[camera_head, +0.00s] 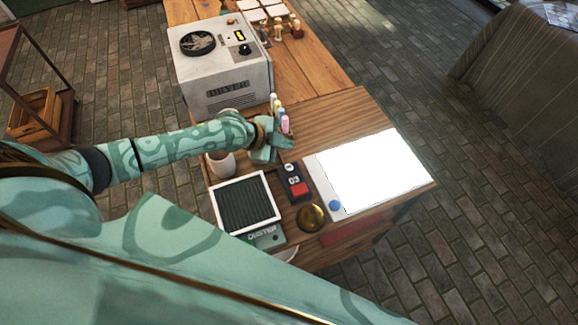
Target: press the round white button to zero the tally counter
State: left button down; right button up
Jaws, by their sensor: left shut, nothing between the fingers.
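The tally counter (299,189) is a small dark device on the wooden table, with a display reading 03 and a red patch below it. A small pale spot shows at its top end; I cannot tell for sure that it is the round white button. My left gripper (273,156) is shut and empty, just beyond the counter's top end and slightly to the left. I cannot tell how high it is above the table. My right gripper is not in view.
A bright white panel (370,170) with a blue knob (334,206) lies right of the counter. A brass round object (311,217) is in front, and the dark-grilled duster (246,204) is left. A white cup (221,164), colored markers (285,124) and a dryer box (222,62) are near my arm.

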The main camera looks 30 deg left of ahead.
aim_at(285, 169)
pick_arm(q)
jog(key=shift+f+b, duration=3.6)
jog(key=shift+f, duration=0.75)
jog(key=shift+f, duration=0.1)
jog(key=shift+f+b, duration=0.3)
